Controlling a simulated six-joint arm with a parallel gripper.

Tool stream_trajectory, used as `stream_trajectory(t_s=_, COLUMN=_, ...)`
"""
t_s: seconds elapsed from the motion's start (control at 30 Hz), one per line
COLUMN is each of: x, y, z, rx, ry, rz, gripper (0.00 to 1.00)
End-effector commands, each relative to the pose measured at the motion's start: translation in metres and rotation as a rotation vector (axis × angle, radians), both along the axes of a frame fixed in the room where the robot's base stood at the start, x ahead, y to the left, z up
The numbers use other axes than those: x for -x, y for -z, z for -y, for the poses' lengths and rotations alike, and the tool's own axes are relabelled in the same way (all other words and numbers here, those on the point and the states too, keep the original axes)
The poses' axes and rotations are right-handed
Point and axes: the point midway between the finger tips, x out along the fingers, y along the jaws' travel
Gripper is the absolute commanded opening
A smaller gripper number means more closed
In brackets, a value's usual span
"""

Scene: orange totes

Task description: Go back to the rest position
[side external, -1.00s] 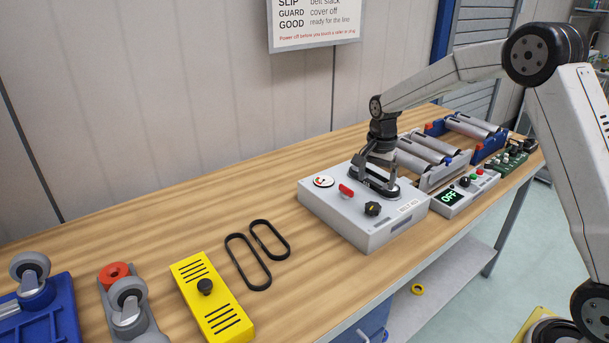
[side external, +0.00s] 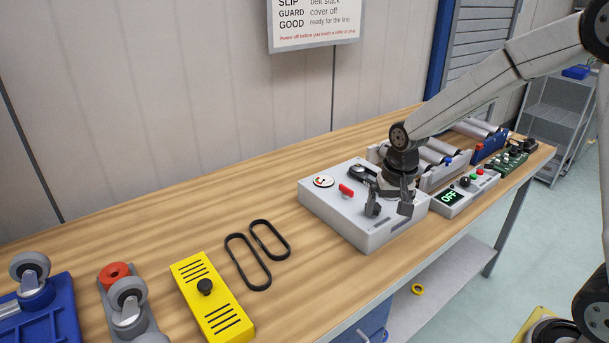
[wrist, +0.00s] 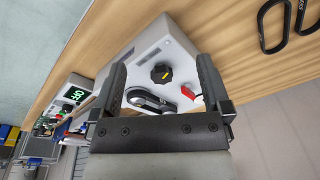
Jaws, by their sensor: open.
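My gripper (side external: 390,209) is open and empty. In the side view it hangs over the front right part of a grey-white machine box (side external: 330,208), with its fingers pointing down. In the wrist view my gripper (wrist: 163,92) has its two fingers spread wide, with the box top (wrist: 178,62) between and beyond them. A black knob (wrist: 161,72) and a dark belt loop over pulleys (wrist: 150,98) show between the fingers. A red lever (side external: 346,190) and a round gauge (side external: 324,181) sit on the box top. My gripper hides part of the box.
Two loose black belts (side external: 248,261) and a yellow slotted cover (side external: 213,300) lie left of the box. A control unit reading OFF (side external: 450,200) and a roller unit (side external: 437,165) stand close on the right. Caster parts (side external: 126,304) are at the front left.

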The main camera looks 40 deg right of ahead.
Motion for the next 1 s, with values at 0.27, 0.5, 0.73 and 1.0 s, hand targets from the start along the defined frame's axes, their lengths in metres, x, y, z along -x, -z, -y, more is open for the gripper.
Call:
stream_trajectory(t_s=0.27, x=0.065, y=0.008, z=-0.028, rx=0.047, ry=-0.336, rz=0.061, gripper=0.98)
stream_trajectory(t_s=0.5, x=0.106, y=0.016, z=-0.040, rx=0.082, ry=-0.537, rz=0.097, gripper=0.98)
stream_trajectory(t_s=0.73, x=0.116, y=0.018, z=-0.043, rx=0.092, ry=-0.590, rz=0.106, gripper=0.98)
stream_trajectory(t_s=1.0, x=0.116, y=0.018, z=-0.042, rx=0.091, ry=-0.588, rz=0.105, gripper=0.98)
